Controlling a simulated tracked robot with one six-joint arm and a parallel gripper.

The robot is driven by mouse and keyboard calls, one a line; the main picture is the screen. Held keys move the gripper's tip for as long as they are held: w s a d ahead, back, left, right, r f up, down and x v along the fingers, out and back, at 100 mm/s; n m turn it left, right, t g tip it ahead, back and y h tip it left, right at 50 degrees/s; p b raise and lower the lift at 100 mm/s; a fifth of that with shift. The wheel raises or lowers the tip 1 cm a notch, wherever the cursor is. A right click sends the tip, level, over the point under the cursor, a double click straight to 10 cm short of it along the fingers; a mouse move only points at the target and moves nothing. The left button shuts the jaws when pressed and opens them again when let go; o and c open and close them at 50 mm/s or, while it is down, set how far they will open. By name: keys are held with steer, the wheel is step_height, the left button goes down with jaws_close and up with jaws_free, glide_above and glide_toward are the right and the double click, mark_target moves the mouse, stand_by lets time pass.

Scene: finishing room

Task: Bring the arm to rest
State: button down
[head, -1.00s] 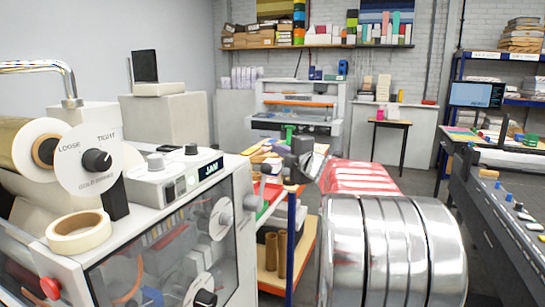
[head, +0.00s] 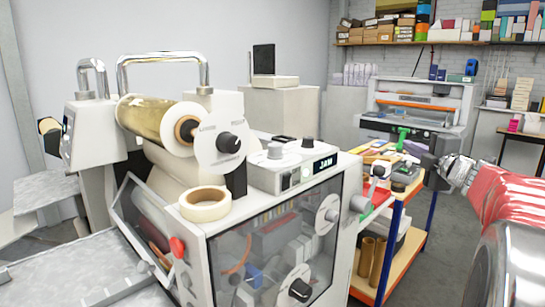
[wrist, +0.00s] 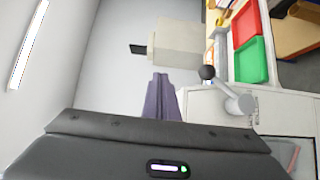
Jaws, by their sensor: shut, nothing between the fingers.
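My gripper (wrist: 160,96) shows in the wrist view as two purple-grey fingers close together, shut and empty. In the head view the dark end of my arm (head: 436,172) is at the right, level with the work cart and right of the laminating machine. The arm is bent, with a red-and-silver link behind it; the fingertips are hard to make out there. I see no contact between the gripper and anything else.
The laminating machine (head: 262,215), its display reading JAM, fills the middle, with a film roll (head: 150,118) and tape roll (head: 205,204). A cart (head: 384,262) with tools and trays stands beside it. A red tray (wrist: 245,24) and green tray (wrist: 250,60) show in the wrist view.

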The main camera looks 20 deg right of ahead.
steer(key=s+d+f+m+g+h, duration=0.7)
steer(key=s+f+m, duration=0.2)
steer(key=f+m, duration=0.3)
steer(key=s+a+f+m+g+y, duration=0.1)
steer(key=s+a+f+m+g, duration=0.2)
steer(key=a, duration=0.4)
steer(key=s+a+f+m+g+y, duration=0.25)
steer(key=s+a+f, duration=0.2)
steer(key=a, duration=0.35)
steer(key=s+a+f+y, duration=0.2)
steer(key=s+a, duration=0.1)
steer(key=a, duration=0.8)
steer(key=s+a+f+n+y, duration=0.1)
steer(key=s+a, duration=0.3)
steer(key=a, duration=0.7)
steer(key=s+a+f+y, duration=0.3)
steer(key=s+a, duration=0.1)
steer(key=a, duration=0.7)
steer(key=shift+a+f, duration=0.3)
steer(key=shift+a, duration=0.1)
